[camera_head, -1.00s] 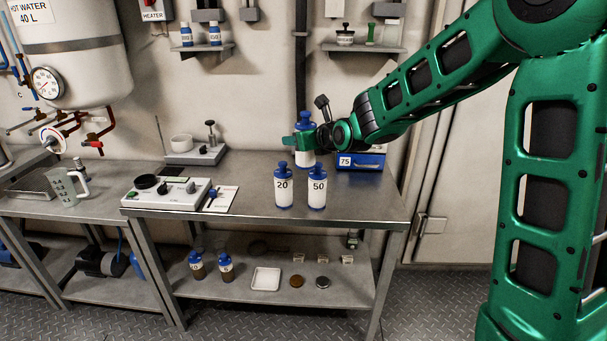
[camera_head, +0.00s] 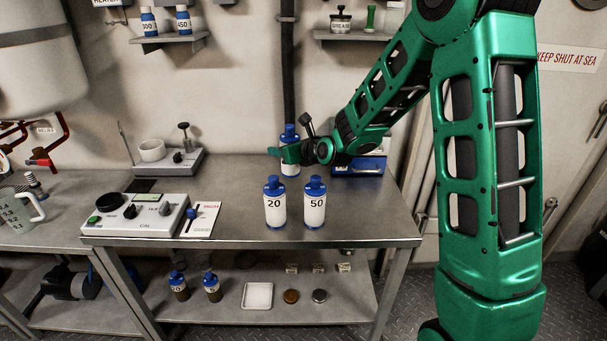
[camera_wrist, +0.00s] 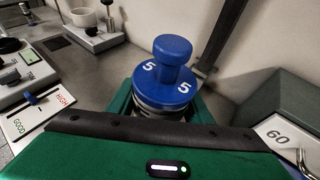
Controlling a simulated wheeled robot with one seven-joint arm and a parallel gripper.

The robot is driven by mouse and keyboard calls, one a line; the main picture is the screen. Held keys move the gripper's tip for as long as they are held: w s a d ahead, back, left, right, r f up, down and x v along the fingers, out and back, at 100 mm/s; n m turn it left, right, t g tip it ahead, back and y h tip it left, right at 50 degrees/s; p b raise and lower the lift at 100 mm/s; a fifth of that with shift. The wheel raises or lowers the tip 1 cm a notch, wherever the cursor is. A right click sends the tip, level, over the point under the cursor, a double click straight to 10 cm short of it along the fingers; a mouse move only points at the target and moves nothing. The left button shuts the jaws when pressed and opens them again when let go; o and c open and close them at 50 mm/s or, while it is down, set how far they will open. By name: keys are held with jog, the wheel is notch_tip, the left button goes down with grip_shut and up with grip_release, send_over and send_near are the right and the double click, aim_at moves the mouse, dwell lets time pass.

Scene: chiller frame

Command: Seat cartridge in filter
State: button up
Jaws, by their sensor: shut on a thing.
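My gripper (camera_head: 288,153) is shut around a white cartridge (camera_head: 290,168) with a blue knobbed cap. In the wrist view the cap (camera_wrist: 172,68) is marked 5, and the cartridge stands upright between the fingers. Its lower part is hidden there, and I cannot tell whether it touches the bench. Two similar white cartridges with blue caps, marked 20 (camera_head: 275,208) and 50 (camera_head: 314,208), stand upright on the bench in front of my gripper. I cannot make out which thing is the filter.
The steel bench (camera_head: 240,232) carries a control box (camera_head: 135,214), a High/Good card (camera_head: 201,219) and a small stand (camera_head: 168,162). Several small items lie on the lower shelf (camera_head: 340,312).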

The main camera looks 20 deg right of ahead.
jog(key=shift+d+f, duration=2.2)
jog(key=shift+d, duration=0.15)
jog(key=shift+d+f, duration=2.2)
jog(key=shift+d, duration=0.15)
jog(key=o, duration=1.1)
